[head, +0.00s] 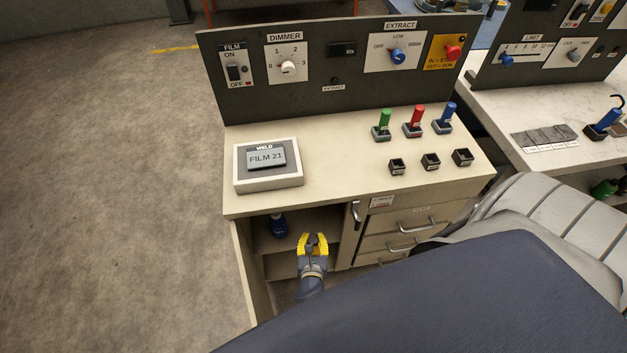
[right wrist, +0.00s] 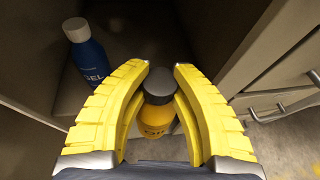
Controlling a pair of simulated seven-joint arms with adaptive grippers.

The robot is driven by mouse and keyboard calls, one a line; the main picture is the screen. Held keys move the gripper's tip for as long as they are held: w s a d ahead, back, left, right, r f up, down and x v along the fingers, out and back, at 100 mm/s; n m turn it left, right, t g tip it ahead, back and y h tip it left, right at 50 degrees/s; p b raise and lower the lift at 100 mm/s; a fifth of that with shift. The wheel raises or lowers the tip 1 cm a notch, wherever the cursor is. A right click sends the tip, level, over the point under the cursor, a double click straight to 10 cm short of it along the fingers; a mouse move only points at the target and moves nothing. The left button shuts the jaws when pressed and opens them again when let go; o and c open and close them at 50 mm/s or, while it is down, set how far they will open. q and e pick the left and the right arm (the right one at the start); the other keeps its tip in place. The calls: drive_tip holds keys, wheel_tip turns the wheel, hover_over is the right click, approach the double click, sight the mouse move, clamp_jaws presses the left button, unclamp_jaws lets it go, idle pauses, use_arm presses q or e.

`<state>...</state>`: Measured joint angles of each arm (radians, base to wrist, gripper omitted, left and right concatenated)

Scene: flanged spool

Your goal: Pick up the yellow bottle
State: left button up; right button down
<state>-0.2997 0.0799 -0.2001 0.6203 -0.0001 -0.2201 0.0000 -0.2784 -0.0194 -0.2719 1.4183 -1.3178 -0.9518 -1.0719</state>
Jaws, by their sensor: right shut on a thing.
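The yellow bottle (right wrist: 155,118) has a grey cap and stands between my right fingers in the right wrist view. Its lower part is hidden by the gripper. My right gripper (head: 312,246) has yellow ridged fingers and is at the open cabinet shelf under the bench. It also shows in the right wrist view (right wrist: 160,75), with its fingers closed around the bottle on both sides. I cannot tell whether the bottle touches the shelf. My left gripper is not in view.
A blue bottle (head: 278,228) with a pale cap stands on the shelf, left of my right gripper. The cabinet's left wall and drawers with handles (head: 417,223) flank the opening. The bench top (head: 340,165) above carries a FILM 21 box (head: 268,178) and several small coloured items.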

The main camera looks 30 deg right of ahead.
drive_tip(key=shift+s+a, duration=0.35)
drive_tip(key=shift+s, duration=0.25)
